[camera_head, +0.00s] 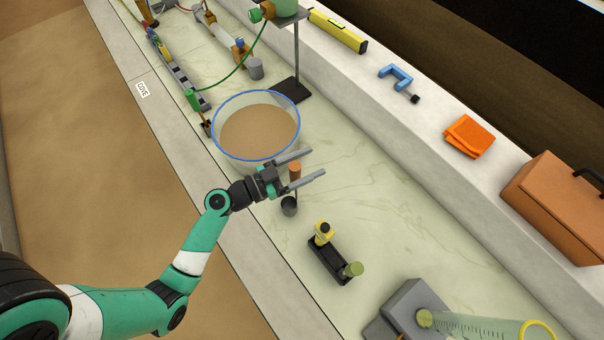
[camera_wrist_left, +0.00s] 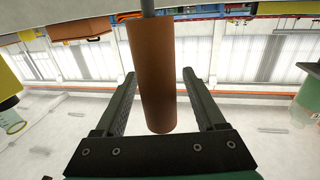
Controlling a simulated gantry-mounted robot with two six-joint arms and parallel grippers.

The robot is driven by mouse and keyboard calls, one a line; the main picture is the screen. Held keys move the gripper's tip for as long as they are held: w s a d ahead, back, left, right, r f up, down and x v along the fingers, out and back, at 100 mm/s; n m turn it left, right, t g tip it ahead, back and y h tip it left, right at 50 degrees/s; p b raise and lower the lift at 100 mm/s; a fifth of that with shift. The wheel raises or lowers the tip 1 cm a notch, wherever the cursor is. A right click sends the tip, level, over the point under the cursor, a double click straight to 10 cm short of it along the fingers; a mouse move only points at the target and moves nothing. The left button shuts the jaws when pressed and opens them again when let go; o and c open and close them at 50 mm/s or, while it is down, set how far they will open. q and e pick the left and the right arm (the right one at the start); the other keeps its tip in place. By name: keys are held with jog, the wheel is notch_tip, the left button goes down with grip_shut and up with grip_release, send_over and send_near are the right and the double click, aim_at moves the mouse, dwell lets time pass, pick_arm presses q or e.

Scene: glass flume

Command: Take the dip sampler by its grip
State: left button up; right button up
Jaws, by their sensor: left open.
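The dip sampler has a brown cylindrical grip (camera_head: 295,170) at its top and a small dark cup (camera_head: 289,206) below, standing upright on the pale bench. In the left wrist view the grip (camera_wrist_left: 154,75) rises large between the two fingers, with a thin grey rod at its end. My left gripper (camera_head: 316,162) is open, with one finger on each side of the grip. In the left wrist view a gap shows on both sides, so it is not clamped. My right gripper is in neither view.
A blue-rimmed round tub (camera_head: 257,163) of brown contents stands close behind the gripper. A black stand with yellow and green parts (camera_head: 330,257) is nearer, and a grey block with a measuring cylinder (camera_head: 480,325) lies at the front.

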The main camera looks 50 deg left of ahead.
pick_arm(q)
jog(key=shift+s+f, duration=0.1)
jog(key=shift+s, duration=0.15)
jog(key=shift+s+a, duration=0.1)
jog(key=shift+c, duration=1.2)
grip_shut()
